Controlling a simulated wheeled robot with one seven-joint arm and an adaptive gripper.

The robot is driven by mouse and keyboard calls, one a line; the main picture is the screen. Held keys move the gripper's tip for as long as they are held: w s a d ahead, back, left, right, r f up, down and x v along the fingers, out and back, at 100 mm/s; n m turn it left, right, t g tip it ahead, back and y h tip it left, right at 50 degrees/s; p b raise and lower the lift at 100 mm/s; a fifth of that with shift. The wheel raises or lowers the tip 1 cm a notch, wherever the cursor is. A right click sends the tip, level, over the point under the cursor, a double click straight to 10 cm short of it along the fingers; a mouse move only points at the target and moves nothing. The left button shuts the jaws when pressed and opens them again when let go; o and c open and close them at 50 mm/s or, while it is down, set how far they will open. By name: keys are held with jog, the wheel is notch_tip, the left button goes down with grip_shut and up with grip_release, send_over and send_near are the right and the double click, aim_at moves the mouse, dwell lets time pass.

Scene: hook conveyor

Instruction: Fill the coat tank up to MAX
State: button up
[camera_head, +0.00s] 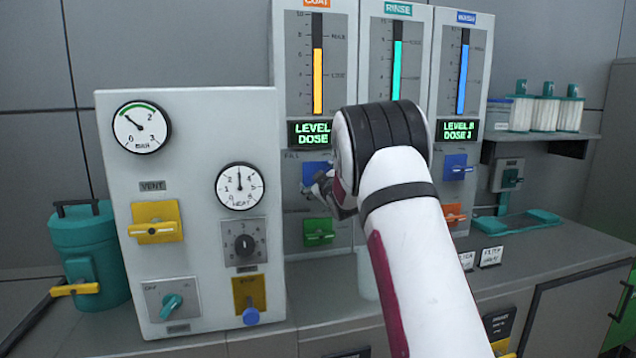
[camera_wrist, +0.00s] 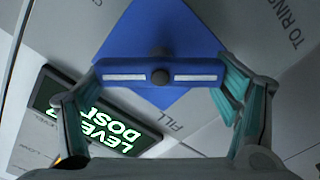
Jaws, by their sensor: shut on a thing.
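The coat tank gauge (camera_head: 318,65) is at the top centre of the head view. Its yellow column ends a little below the upper mark. A green display (camera_head: 311,132) under it reads LEVEL and DOSE, with its numbers hidden by my arm. It shows partly in the wrist view (camera_wrist: 95,115). The blue FILL valve plate (camera_head: 316,168) is below the display. My gripper (camera_head: 325,190) is shut on the blue valve handle (camera_wrist: 160,72), fingers at its two ends. The handle lies diagonally to the plate's edges. A green valve (camera_head: 319,232) sits below.
Rinse (camera_head: 395,65) and wash (camera_head: 461,70) gauges stand right of the coat gauge, with blue (camera_head: 456,167) and orange (camera_head: 455,215) valves below. A panel with dials (camera_head: 190,270) and a teal canister (camera_head: 92,250) are at left. My arm covers the middle of the view.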

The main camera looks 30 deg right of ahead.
jog(key=shift+r, duration=0.1)
dwell(0.3)
jog(key=o, duration=1.1)
jog(key=v, duration=1.2)
